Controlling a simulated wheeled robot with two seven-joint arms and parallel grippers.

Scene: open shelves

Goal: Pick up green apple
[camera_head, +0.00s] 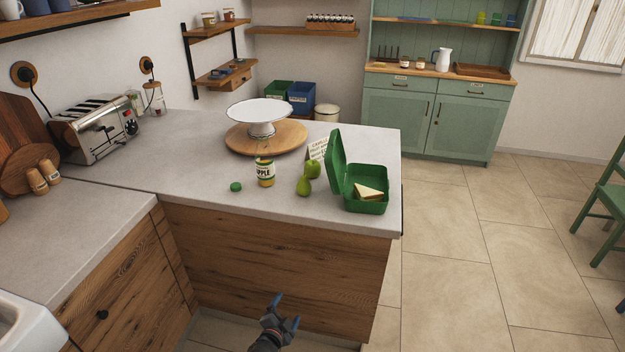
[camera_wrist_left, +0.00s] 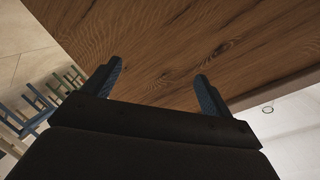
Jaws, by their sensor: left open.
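A green apple (camera_head: 313,168) sits on the grey counter, just left of an open green lunch box (camera_head: 372,205). A green pear (camera_head: 304,186) stands close in front of the apple. My left gripper (camera_head: 285,308) is open and empty, low in front of the counter's wooden side panel and below the counter top. In the left wrist view, its two blue fingers (camera_wrist_left: 158,85) are spread apart with the wooden panel behind them. The apple does not show in the wrist view. My right gripper is not seen.
A jar labelled apple (camera_head: 265,173) and a green lid (camera_head: 236,187) stand left of the pear. A small card (camera_head: 318,149) is behind the apple. A white cake stand (camera_head: 262,112) on a round board (camera_head: 240,137) is farther back. The counter's front edge is clear.

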